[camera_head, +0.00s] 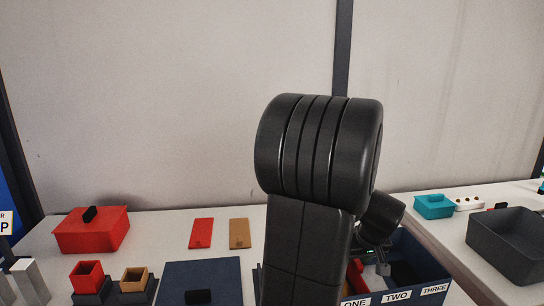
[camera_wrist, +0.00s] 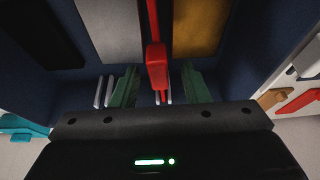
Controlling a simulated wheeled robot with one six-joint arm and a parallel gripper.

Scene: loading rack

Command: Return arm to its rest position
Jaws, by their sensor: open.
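My arm rises through the middle of the head view and bends down to my gripper (camera_head: 383,268), which is partly hidden over a dark blue rack (camera_head: 433,297) labelled ONE, TWO and THREE. In the wrist view my gripper (camera_wrist: 160,88) has its two green fingers spread apart. A red piece (camera_wrist: 156,62) with a narrow strip and thicker end lies between the fingers, with gaps visible on both sides. Some red (camera_head: 356,277) also shows in the rack in the head view. A grey panel (camera_wrist: 110,28) and a tan panel (camera_wrist: 197,27) flank the red piece.
A red lidded box (camera_head: 92,232), a red open box (camera_head: 87,272) and a tan open box (camera_head: 134,278) stand left. Red (camera_head: 201,233) and tan (camera_head: 239,233) plates lie behind a dark blue panel (camera_head: 200,272). A teal box (camera_head: 433,207) and grey bin (camera_head: 508,252) are right.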

